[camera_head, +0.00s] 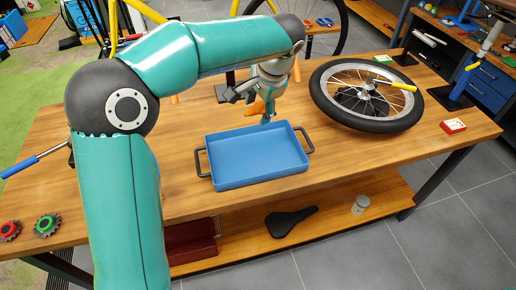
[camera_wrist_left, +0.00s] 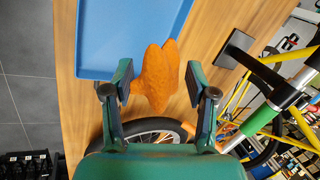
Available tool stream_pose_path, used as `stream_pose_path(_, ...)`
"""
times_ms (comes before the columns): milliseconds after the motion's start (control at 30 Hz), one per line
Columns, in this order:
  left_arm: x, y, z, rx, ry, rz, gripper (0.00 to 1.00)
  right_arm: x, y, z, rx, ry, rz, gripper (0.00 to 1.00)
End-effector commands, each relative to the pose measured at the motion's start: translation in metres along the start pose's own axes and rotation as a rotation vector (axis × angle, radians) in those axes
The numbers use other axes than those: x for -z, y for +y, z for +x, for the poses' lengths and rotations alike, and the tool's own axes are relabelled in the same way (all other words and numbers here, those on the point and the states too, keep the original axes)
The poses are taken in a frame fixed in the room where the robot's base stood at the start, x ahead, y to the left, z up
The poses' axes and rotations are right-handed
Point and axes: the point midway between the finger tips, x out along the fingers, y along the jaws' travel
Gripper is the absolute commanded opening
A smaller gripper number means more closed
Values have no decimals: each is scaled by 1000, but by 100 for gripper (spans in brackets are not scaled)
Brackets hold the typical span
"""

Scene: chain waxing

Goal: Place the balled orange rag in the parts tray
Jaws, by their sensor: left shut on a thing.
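The balled orange rag (camera_head: 255,108) shows in the head view just beyond the far rim of the blue parts tray (camera_head: 246,185). In the left wrist view the rag (camera_wrist_left: 157,80) lies between the two fingers of my left gripper (camera_wrist_left: 160,76), which is shut on it. The tray (camera_wrist_left: 98,74) is at upper left there, and the rag overlaps its corner in the picture. In the head view my left gripper (camera_head: 259,107) points down at the tray's far side, and its near parts partly hide the rag. My right gripper is in neither view.
A spoked wheel (camera_head: 335,112) lies right of the tray, with a small red box (camera_head: 453,126) farther right. Red and green gears (camera_head: 46,225) sit at the table's left end. A black saddle (camera_head: 290,221) is on the lower shelf.

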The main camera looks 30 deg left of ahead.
Motion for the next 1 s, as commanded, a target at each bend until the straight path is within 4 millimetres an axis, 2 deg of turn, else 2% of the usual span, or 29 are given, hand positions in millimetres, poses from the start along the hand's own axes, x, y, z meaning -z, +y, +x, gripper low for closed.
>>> stream_pose_path(33,-5,3,17,-2,-9,-4,19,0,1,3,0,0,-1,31)
stream_pose_path(200,-8,16,61,-2,-11,-14,19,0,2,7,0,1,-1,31)
stream_pose_path(400,-9,28,99,-1,-10,-18,19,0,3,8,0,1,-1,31)
stream_pose_path(667,-9,33,117,0,-8,-20,19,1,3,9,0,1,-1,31)
stream_pose_path(900,-10,44,148,-1,-11,-20,19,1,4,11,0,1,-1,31)
stream_pose_path(1000,-10,46,152,-1,-8,-20,19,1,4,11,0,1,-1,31)
